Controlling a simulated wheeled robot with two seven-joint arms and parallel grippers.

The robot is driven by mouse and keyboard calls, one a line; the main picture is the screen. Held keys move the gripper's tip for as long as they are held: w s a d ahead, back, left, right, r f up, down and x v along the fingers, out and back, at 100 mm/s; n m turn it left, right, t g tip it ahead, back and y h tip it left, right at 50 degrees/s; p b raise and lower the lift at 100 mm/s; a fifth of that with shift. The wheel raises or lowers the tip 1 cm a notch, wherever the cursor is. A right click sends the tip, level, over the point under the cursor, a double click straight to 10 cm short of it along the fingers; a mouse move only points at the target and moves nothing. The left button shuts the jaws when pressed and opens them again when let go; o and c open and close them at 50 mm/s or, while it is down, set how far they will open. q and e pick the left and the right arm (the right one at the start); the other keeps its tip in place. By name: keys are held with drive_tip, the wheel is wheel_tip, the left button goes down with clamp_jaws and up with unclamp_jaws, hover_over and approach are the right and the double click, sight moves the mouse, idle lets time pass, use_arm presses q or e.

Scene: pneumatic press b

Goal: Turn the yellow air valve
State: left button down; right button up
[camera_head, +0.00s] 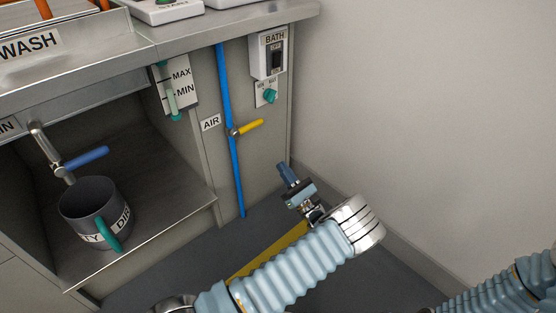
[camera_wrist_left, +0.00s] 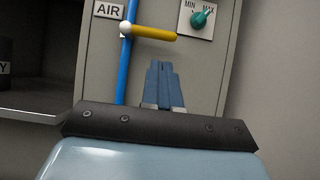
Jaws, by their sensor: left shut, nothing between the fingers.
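The yellow air valve handle (camera_head: 249,127) sticks out to the right from a blue vertical pipe (camera_head: 230,150) on the cabinet panel, beside an AIR label (camera_head: 211,122). In the left wrist view the yellow handle (camera_wrist_left: 155,33) lies nearly level, pointing right from a pale valve body (camera_wrist_left: 125,28). My left gripper (camera_head: 283,168) is shut and empty, below and to the right of the handle in the head view. In the left wrist view its blue fingers (camera_wrist_left: 164,66) are together just below the handle, with no clear contact. My right gripper is not in view.
A BATH switch box (camera_head: 269,54) and a teal knob (camera_head: 270,95) are above right of the valve. A dark bucket (camera_head: 95,212) stands in the left recess under a blue-handled tap (camera_head: 85,159). A bare wall (camera_head: 420,100) bounds the right side.

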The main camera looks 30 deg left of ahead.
use_arm(q)
drive_tip(key=b, duration=0.1)
approach(248, 127)
drive_tip(key=w+a+r, duration=0.2)
drive_tip(key=w+a, duration=0.2)
drive_tip(key=shift+w+r, duration=0.15)
drive_tip(key=shift+r, duration=0.05)
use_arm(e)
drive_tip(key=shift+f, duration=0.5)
use_arm(q)
drive_tip(key=shift+a, duration=0.15)
